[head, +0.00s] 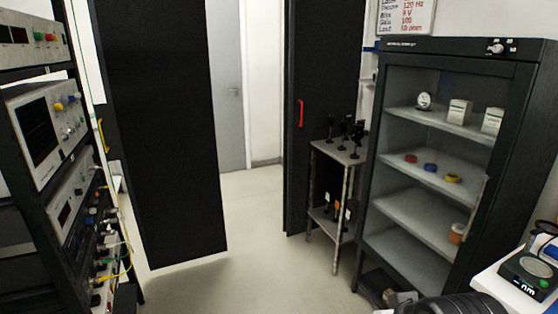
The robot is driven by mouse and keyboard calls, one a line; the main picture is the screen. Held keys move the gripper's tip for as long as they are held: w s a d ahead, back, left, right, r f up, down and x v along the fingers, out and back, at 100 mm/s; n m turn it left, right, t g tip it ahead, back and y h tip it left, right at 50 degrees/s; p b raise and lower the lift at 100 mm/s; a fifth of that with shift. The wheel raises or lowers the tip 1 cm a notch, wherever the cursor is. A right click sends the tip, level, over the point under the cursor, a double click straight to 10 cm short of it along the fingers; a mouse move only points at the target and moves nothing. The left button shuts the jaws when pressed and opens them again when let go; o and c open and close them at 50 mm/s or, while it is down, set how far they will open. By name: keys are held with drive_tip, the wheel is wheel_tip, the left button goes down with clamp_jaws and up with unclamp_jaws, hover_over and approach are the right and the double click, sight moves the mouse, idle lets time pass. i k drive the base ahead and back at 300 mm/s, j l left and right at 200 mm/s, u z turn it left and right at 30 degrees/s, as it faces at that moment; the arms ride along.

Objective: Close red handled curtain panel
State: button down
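The red handled curtain panel (325,60) is a tall dark panel right of the middle of the head view. Its red handle (300,113) is a vertical bar near the panel's left edge. A second wide dark panel (165,130) hangs to the left, and a gap lies between the two panels. A yellow handle (102,135) shows at the left edge of that second panel. My gripper is not in view; only a dark ribbed part, which seems to be mine, shows at the bottom right edge.
A small cart (342,152) with dark posts stands in front of the red handled panel's right part. A dark cabinet (440,45) with shelves is at right, a bench corner (490,283) at lower right, an instrument rack (20,140) at left. The middle floor (260,225) is clear.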

sight(326, 37)
drive_tip(key=i+z, duration=0.15)
drive_tip(key=i, duration=0.8)
drive_tip(key=i+j+z, duration=0.15)
drive_tip(key=i, duration=0.8)
